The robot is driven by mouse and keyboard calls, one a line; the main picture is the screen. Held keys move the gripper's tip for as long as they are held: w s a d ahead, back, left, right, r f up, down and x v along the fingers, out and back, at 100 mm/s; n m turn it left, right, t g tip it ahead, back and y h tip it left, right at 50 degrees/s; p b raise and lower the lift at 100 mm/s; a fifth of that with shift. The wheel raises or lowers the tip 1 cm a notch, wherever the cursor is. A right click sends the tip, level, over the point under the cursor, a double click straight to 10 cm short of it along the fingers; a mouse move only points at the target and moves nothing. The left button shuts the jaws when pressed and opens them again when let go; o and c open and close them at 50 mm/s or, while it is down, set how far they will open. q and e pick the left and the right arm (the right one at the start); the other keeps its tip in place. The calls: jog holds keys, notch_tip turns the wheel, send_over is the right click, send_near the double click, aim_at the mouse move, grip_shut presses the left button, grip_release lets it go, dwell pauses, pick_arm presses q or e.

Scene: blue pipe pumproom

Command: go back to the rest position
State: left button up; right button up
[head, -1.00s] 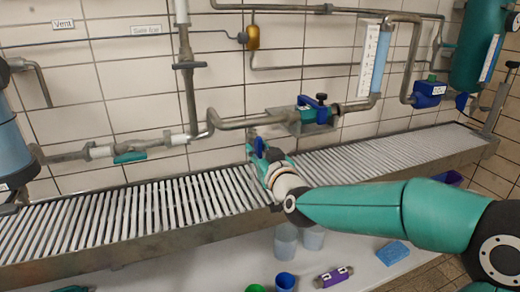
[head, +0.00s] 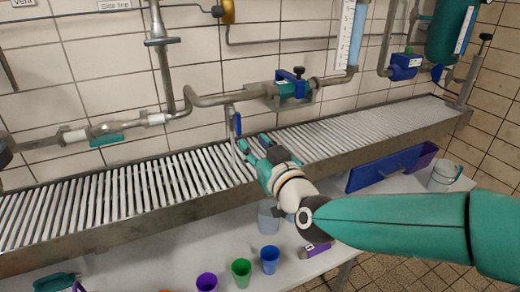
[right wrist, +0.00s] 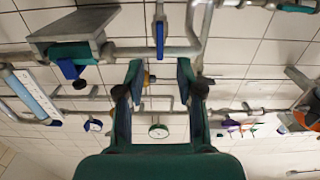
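My right gripper (head: 252,145) is in front of the slatted grating, its arm reaching in from the right. Its two teal fingers are apart with nothing between them, as the right wrist view (right wrist: 160,82) shows. A small valve with a blue lever (head: 238,123) hangs from the pipe just beyond the fingertips; the lever points down. The same blue lever shows in the right wrist view (right wrist: 160,38), apart from the fingers. My left gripper is not in view.
The slatted trough (head: 110,200) runs along the tiled wall, below pipes and a blue-handled valve (head: 292,86). Below it, a white table (head: 190,262) holds purple (head: 207,282), green (head: 241,271) and blue (head: 270,259) cups. A blue bin (head: 385,170) and a grey jug (head: 441,177) stand right.

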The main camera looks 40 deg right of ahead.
jog(key=shift+v, duration=0.85)
jog(key=w+a+f+g+y, duration=0.1)
jog(key=a+f+g+y, duration=0.4)
jog(key=f, duration=1.1)
jog(key=w+a+f+g, duration=0.1)
jog(key=a+f+g, duration=0.35)
jog(key=f, duration=1.05)
jog(key=s+a+f+g+y, duration=0.2)
jog(key=s+a+f+g, duration=0.3)
jog(key=s+f, duration=0.55)
jog(key=s+a+f+g+y, duration=0.1)
jog(key=s+a+f+g, duration=0.2)
jog(key=s+a+f, duration=0.55)
notch_tip(320, 180, up, 25)
jog(key=d+p, duration=0.2)
jog(key=p, duration=2.5)
jog(key=shift+w+r, duration=0.2)
jog(key=shift+w, duration=0.2)
